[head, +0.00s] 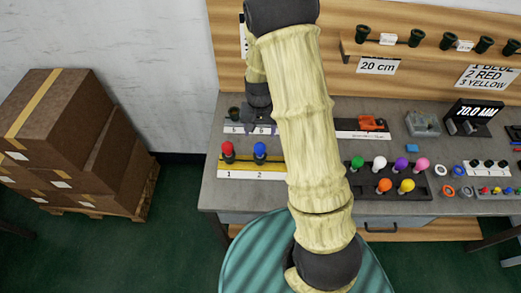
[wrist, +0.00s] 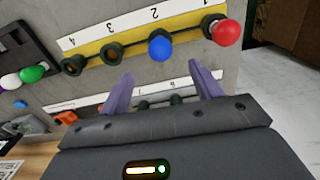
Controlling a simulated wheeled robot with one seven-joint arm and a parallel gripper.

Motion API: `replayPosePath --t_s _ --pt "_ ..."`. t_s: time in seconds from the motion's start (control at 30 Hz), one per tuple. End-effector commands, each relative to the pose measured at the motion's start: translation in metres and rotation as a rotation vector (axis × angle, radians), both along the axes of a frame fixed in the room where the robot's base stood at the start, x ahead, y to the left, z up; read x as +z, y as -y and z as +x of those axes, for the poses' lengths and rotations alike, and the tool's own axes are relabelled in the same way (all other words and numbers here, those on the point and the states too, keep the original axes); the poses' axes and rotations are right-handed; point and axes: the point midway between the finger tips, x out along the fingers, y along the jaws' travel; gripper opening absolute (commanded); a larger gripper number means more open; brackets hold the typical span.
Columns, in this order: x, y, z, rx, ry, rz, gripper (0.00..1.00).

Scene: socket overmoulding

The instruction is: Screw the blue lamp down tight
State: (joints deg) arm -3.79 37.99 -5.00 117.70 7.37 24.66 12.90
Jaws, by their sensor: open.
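The blue lamp (head: 260,149) stands in the socket labelled 2 on the yellow strip (head: 240,163), right of the red lamp (head: 227,149) at label 1. In the wrist view the blue lamp (wrist: 160,47) and the red lamp (wrist: 227,33) sit in the strip's row of dark sockets. How far the blue lamp is screwed in cannot be told. My gripper (wrist: 162,85) is open and empty, with its two purple fingers apart from the blue lamp. In the head view my arm hides part of the strip.
Two empty sockets (wrist: 112,54) show at labels 3 and 4. A second white-labelled row of sockets (wrist: 176,99) lies behind my fingers. A black tray (head: 371,190) of coloured lamps stands to the right. A shelf (head: 400,50) with sockets hangs above the bench.

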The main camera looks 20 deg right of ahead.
Motion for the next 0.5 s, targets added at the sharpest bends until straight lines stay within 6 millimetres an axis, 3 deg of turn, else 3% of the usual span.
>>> replayPosePath --t_s 0.3,0.5 --pt "0.058 0.000 0.001 0.000 0.005 0.000 0.64" --pt "0.079 0.000 0.001 0.000 0.003 0.000 0.64"
